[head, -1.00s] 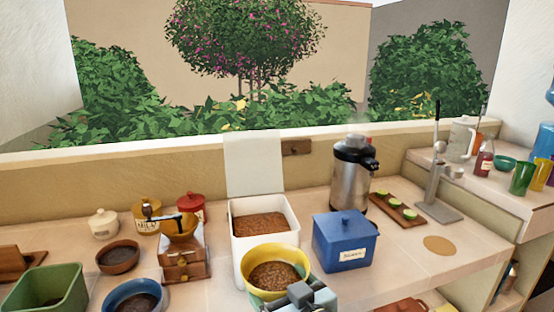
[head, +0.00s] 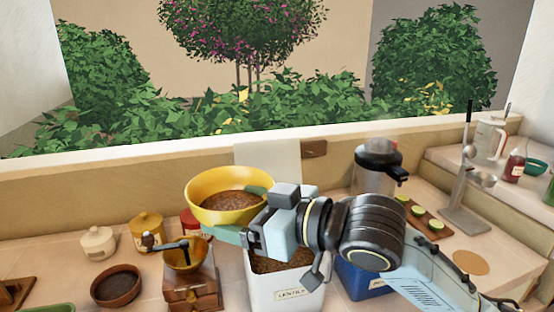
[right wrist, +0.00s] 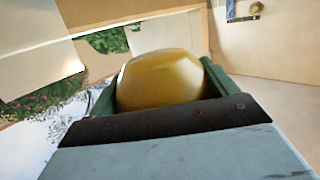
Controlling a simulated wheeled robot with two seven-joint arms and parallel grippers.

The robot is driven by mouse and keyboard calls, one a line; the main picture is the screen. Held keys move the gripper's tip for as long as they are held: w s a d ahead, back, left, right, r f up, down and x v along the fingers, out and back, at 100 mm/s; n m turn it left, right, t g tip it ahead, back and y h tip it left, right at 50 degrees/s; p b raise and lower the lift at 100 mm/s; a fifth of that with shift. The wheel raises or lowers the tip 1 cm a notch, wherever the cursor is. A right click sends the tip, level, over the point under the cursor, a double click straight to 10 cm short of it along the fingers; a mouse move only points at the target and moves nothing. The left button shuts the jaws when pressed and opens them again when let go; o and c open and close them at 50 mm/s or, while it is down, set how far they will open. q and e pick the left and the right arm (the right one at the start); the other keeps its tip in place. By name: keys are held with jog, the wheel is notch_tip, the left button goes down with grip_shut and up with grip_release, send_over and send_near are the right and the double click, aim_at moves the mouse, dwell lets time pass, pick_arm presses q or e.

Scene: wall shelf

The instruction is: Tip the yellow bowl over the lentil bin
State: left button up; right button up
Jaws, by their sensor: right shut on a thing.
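The yellow bowl (head: 236,213) holds brown lentils and is up in the air, roughly upright, at the left of and above the white lentil bin (head: 285,292). My right gripper (head: 245,213) is shut on the bowl's right side. In the right wrist view the bowl's yellow outside (right wrist: 160,80) sits between the green fingers. The bin has a label reading "LENTILS" and brown lentils inside, partly hidden behind my right arm and gripper. My left gripper is not in view.
The wooden grinder (head: 188,275) stands left of the bin. A blue box (head: 357,284) stands close on the bin's right, partly behind my arm. The steel flask (head: 376,170) and a board with limes (head: 428,220) are behind at the right.

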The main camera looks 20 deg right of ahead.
aim_at(260, 181)
jog(key=shift+s, duration=0.15)
jog(key=shift+w+d+r+m+y, duration=0.2)
jog(key=shift+w+d+r+m, duration=0.2)
jog(key=shift+d+r+m, duration=0.35)
jog(key=shift+w+d+r+m+y, duration=0.2)
jog(key=shift+w+d+r+m, duration=0.25)
jog(key=shift+m, duration=0.5)
jog(key=shift+w+d+r+m+g+b, duration=0.35)
jog(key=shift+w+d+r+m, duration=0.3)
jog(key=shift+d+r+m, duration=0.4)
jog(key=shift+w+d+m+y, duration=0.15)
jog(key=shift+m+y, duration=0.15)
jog(key=shift+m, duration=0.15)
jog(key=shift+w+d+r+m, duration=0.2)
jog(key=shift+d+r+m, duration=0.15)
jog(key=shift+r+m, duration=0.4)
